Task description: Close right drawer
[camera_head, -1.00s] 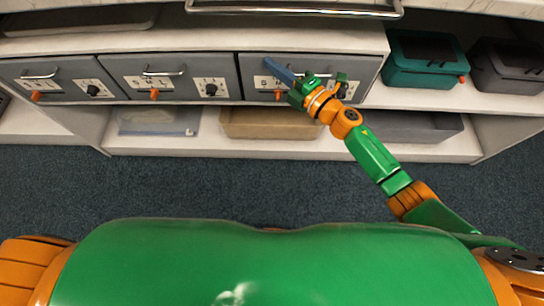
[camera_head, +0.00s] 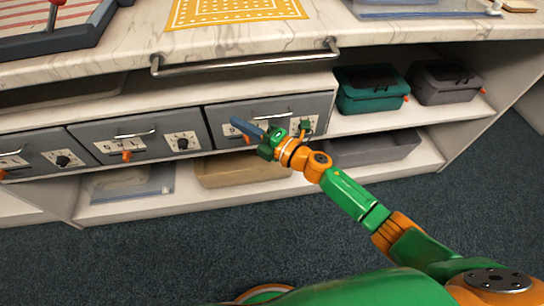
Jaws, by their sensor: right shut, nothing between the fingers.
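The right drawer (camera_head: 312,105) is the rightmost of three grey drawer fronts in the shelf unit. Its front looks about level with the other fronts. It has a silver handle (camera_head: 270,117) and a labelled panel partly hidden by my gripper. My right gripper (camera_head: 248,131) is in front of this drawer, its blue finger part pointing left across the drawer face. It is shut and holds nothing. I cannot tell whether it touches the drawer. My left gripper is out of view.
The middle drawer (camera_head: 95,145) and the left drawer (camera_head: 30,150) sit to the left. A teal case (camera_head: 370,95) and a dark grey case (camera_head: 445,85) stand on the shelf at right. A metal rail (camera_head: 250,62) edges the marble counter (camera_head: 130,50). Carpet (camera_head: 180,245) below is clear.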

